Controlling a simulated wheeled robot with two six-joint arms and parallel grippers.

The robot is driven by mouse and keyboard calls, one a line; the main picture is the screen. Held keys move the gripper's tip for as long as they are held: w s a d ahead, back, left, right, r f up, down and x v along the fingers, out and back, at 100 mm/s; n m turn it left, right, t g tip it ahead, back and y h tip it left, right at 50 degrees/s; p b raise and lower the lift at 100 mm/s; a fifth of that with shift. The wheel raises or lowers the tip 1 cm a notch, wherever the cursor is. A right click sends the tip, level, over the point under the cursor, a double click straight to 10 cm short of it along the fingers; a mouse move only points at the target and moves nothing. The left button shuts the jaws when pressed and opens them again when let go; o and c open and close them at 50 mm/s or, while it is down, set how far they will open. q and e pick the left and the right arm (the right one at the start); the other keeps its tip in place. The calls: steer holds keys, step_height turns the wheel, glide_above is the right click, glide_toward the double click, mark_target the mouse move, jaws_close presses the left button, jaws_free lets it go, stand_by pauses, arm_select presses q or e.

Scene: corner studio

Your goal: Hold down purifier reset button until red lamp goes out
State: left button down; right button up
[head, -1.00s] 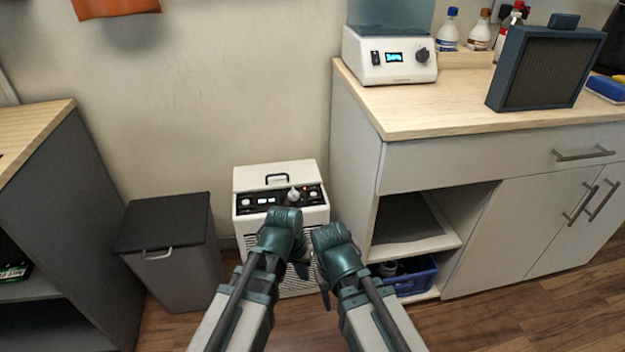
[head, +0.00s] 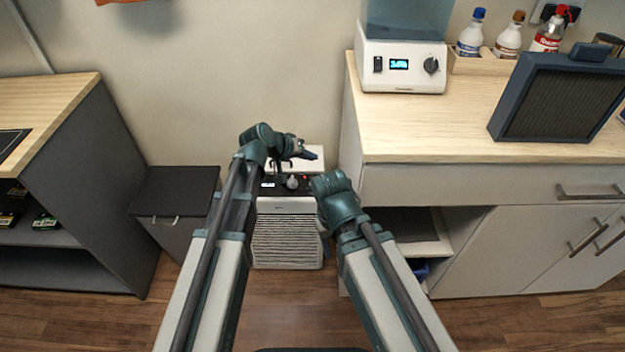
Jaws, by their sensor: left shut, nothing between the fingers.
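The purifier (head: 288,205) is a white box on the floor against the wall, with a slatted front. Its dark top panel (head: 278,189) carries a small lit display (head: 268,184) and a pale knob (head: 292,182). A small red spot shows at the panel's right, too small to tell whether it is the lamp. I cannot pick out the reset button. My left gripper (head: 309,154) is shut and empty, above the purifier's back top and apart from the panel as far as I can see. My right arm's wrist hides the panel's right end; its fingers are mostly hidden.
A grey bin (head: 176,192) stands left of the purifier, beside a dark shelf unit (head: 85,190). A white cabinet (head: 400,185) stands close on the right. On its top are a white appliance (head: 400,77), bottles and a dark-framed filter (head: 560,100). The floor in front is clear.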

mark_target(310, 187)
arm_select(q)
steer(key=shift+f, duration=0.1)
step_height(310, 187, down, 9)
steer(key=b, duration=0.8)
steer(key=shift+b, duration=0.4)
stand_by(1.6)
steer(key=shift+f+b, duration=0.25)
steer(key=shift+b, duration=0.15)
steer(key=shift+f+b, duration=0.35)
steer(key=shift+b, duration=0.05)
stand_by(0.5)
steer(key=shift+r, duration=0.15)
stand_by(1.7)
steer(key=shift+r+p, duration=0.65)
steer(key=shift+p, duration=0.2)
